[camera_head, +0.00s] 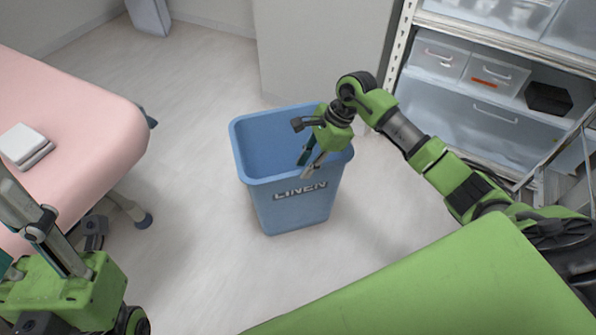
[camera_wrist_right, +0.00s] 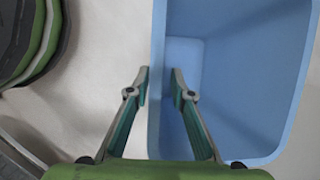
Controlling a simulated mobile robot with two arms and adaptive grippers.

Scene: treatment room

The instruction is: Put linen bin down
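The blue linen bin (camera_head: 268,202), lettered LINEN on its front, appears to stand upright on the floor in the middle of the head view. It looks empty, though my gripper hides part of its right side. My right gripper (camera_head: 308,164) points down at the bin's right front rim. In the right wrist view, its two fingers (camera_wrist_right: 160,80) are apart, one outside and one inside the bin wall (camera_wrist_right: 156,115). A gap shows between the inner finger and the wall. My left gripper (camera_head: 65,285) is partly in view at the lower left, away from the bin; its fingertips are unclear.
A pink padded bed (camera_head: 75,110) with a folded white item (camera_head: 25,146) is at the left; its caster (camera_head: 143,219) rests on the floor. A metal shelf with clear drawers (camera_head: 480,115) stands at the right. A pale cabinet (camera_head: 320,50) is behind the bin. Floor left of the bin is clear.

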